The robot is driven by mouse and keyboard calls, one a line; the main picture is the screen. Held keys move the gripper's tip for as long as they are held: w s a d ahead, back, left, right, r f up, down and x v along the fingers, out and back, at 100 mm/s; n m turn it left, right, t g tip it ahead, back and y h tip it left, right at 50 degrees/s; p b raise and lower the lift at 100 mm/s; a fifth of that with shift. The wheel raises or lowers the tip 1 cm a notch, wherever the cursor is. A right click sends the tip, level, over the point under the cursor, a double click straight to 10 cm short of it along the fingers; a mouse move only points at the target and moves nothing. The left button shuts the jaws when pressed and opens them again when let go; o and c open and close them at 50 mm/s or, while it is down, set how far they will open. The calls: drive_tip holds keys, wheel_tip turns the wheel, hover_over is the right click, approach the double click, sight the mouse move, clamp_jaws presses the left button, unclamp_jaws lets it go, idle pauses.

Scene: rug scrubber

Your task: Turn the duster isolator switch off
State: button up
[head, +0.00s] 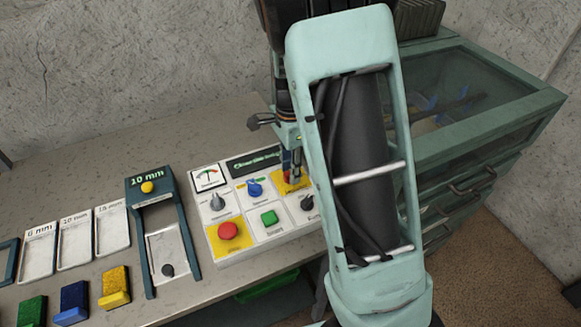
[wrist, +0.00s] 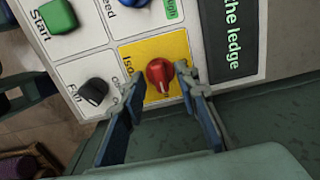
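The isolator switch is a red rotary knob (wrist: 160,74) on a yellow square (wrist: 142,52) whose label starts "Iso". Its pointer end faces the bottom of the wrist view. My gripper (wrist: 158,84) is open, with one blue-grey finger on each side of the knob. A gap shows on the left; the right fingertip is close to the knob, and I cannot tell whether it touches. In the head view my gripper (head: 290,165) is over the yellow square (head: 288,187) at the panel's back right, and largely hides the knob.
The white control panel (head: 240,255) also carries a red button (head: 228,230), a green button (head: 268,217), a blue knob (head: 255,188) and a black fan knob (wrist: 95,91). Trays and coloured blocks lie left. A green glass-topped cabinet (head: 470,150) stands right.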

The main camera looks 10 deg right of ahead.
clamp_jaws()
drive_tip(key=shift+n, duration=0.3)
drive_tip(key=n+b, duration=0.1)
drive_tip(key=n, duration=0.5)
drive_tip(key=shift+b, duration=0.35)
drive_tip(key=n+b, duration=0.1)
drive_tip(key=n, duration=0.4)
drive_tip(key=shift+n, duration=0.4)
drive_tip(key=n, duration=0.5)
drive_tip(key=shift+n, duration=0.3)
unclamp_jaws()
